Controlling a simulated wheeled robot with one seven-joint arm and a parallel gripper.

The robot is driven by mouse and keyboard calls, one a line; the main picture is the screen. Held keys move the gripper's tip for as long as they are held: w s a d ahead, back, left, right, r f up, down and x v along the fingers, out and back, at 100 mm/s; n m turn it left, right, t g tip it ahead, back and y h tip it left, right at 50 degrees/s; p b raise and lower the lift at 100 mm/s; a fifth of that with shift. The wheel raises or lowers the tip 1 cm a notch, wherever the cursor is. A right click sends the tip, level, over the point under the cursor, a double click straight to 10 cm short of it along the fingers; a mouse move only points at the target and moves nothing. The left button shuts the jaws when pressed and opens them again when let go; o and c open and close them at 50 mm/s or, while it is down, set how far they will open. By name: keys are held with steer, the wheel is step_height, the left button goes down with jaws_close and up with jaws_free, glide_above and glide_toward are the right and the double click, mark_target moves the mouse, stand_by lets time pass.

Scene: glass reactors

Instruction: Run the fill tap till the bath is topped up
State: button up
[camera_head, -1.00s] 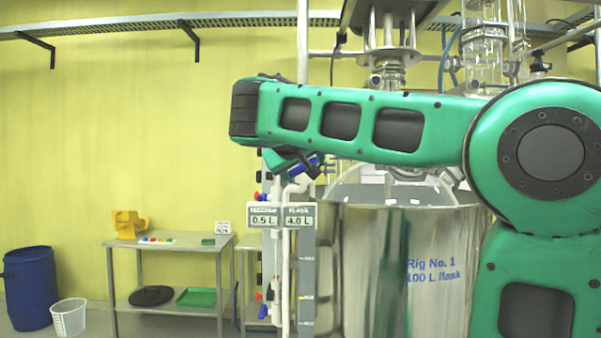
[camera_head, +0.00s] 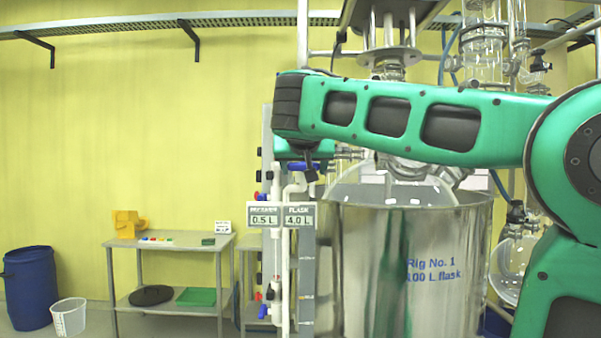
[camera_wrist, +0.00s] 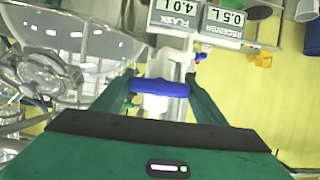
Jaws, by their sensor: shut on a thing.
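The fill tap has a blue handle (camera_wrist: 160,88) on a white pipe; it also shows in the head view (camera_head: 303,166), below the end of my arm. My gripper (camera_wrist: 158,90) is shut on this handle, one finger on each side of it. In the head view my gripper is mostly hidden behind my arm. The bath is a large steel vessel (camera_head: 440,235) lettered "Rig No. 1 100 L flask", right of the tap. A glass flask (camera_wrist: 70,45) sits in it. The water level in the bath cannot be made out.
Two displays beneath the tap read receiver 0.5 L (camera_head: 264,216) and flask 4.0 L (camera_head: 299,216). Several red and blue valves sit on the pipework below. A steel table (camera_head: 170,241), blue barrel (camera_head: 29,288) and white bucket (camera_head: 69,317) stand at left, with open floor between.

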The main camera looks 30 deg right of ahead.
steer(key=shift+a+f, duration=0.1)
stand_by(0.3)
steer(key=o, duration=1.1)
steer(key=shift+c, duration=0.2)
steer(key=v, duration=1)
steer(key=shift+s+r, duration=0.2)
steer(key=shift+s, duration=0.05)
steer(key=shift+a+f, duration=0.1)
